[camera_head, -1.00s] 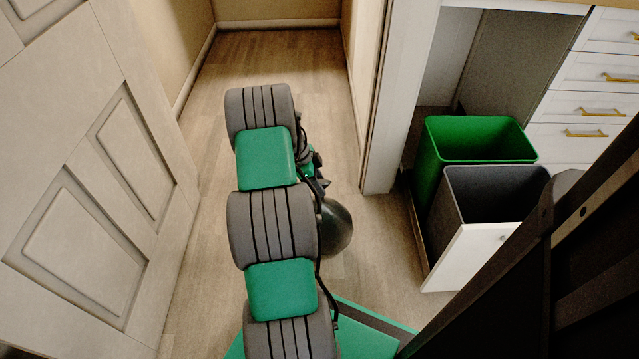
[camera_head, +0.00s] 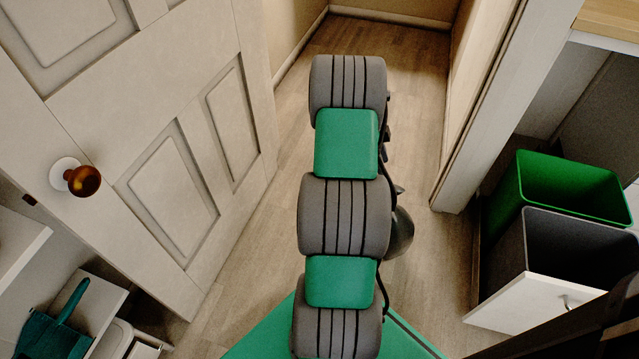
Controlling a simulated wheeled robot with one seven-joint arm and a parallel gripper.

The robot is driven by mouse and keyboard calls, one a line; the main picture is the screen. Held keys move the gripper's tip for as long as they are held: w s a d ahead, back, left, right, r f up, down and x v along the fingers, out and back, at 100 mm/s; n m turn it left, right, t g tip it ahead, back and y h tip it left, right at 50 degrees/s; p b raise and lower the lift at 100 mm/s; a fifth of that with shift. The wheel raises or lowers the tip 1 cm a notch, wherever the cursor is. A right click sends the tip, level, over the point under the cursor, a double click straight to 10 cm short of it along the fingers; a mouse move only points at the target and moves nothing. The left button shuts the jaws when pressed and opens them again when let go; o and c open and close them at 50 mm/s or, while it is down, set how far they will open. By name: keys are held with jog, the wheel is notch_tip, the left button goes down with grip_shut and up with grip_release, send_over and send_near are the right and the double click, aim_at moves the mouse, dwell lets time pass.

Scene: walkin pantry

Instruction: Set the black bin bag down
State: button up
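The black bin bag (camera_head: 400,234) shows as a dark rounded shape just right of my arm in the head view. Most of it is hidden behind the arm. My gripper is mostly hidden too; only a small dark part (camera_head: 398,190) shows above the bag, at the arm's right edge. I cannot see the fingers, nor whether they hold the bag. I cannot tell whether the bag hangs or touches the floor.
A green bin (camera_head: 500,195) and a grey bin (camera_head: 508,262) stand in a pulled-out white-fronted drawer (camera_head: 530,303) at right. An open white door (camera_head: 150,130) is at left. Shelves with a teal item (camera_head: 45,338) are lower left. Wooden floor (camera_head: 400,70) ahead is clear.

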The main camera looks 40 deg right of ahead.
jog(key=w+a+r+n+t, duration=0.1)
jog(key=w+a+r+n, duration=0.35)
jog(key=a, duration=0.45)
jog(key=w+a+r+n+t, duration=0.2)
jog(key=w+a+r+n, duration=0.15)
jog(key=a+n, duration=0.4)
jog(key=w+a+r+n+t, duration=0.1)
jog(key=w+a+r+n, duration=0.3)
jog(key=a, duration=0.6)
jog(key=s+a+n+t+y, duration=0.1)
jog(key=s+a+n, duration=0.3)
jog(key=a+n, duration=0.3)
jog(key=s+a+r+n+y, duration=0.1)
jog(key=s+a+n, duration=0.3)
jog(key=a, duration=0.9)
jog(key=n, duration=0.3)
jog(key=shift+s+r+t, duration=0.3)
jog(key=shift+s+t, duration=0.1)
